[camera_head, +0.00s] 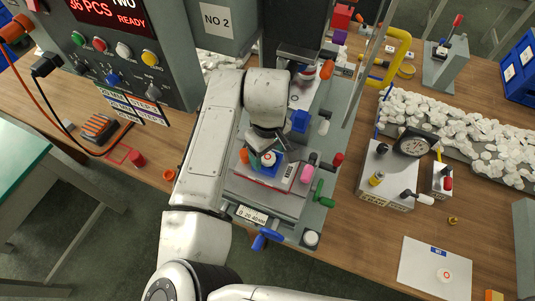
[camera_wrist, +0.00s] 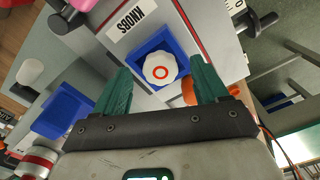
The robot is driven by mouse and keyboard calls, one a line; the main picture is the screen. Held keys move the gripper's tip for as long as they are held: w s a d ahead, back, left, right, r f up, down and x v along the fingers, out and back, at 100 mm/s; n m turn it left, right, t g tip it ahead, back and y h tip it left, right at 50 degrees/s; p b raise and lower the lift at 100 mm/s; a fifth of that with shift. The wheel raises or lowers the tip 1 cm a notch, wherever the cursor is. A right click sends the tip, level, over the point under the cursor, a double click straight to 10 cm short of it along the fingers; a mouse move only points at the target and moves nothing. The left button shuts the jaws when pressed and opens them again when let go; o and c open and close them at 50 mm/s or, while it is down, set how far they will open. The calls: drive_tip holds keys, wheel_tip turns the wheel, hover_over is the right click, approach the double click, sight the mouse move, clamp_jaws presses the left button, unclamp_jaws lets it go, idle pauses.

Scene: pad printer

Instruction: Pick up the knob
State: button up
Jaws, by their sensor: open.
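A white scalloped knob (camera_wrist: 160,70) with a red ring on its top sits in a square blue holder (camera_wrist: 143,48), next to a label reading KNOBS. In the head view the knob (camera_head: 268,158) shows beneath my gripper (camera_head: 265,155). In the wrist view my gripper (camera_wrist: 160,67) is open, with one green finger on each side of the knob. Visible gaps separate the fingers from the knob in that view. How far the fingertips are above the holder is hard to tell.
An orange knob (camera_wrist: 196,92) is close to the right finger. A blue block (camera_head: 300,121) and a pink handle (camera_head: 307,173) stand near the holder. A gauge stand (camera_head: 388,165) is to the right. Another ringed knob (camera_head: 444,275) lies on a white card (camera_head: 418,266).

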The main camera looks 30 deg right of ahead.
drive_tip(key=shift+f, duration=0.5)
drive_tip(key=c, duration=1.2)
drive_tip(key=shift+r, duration=0.1)
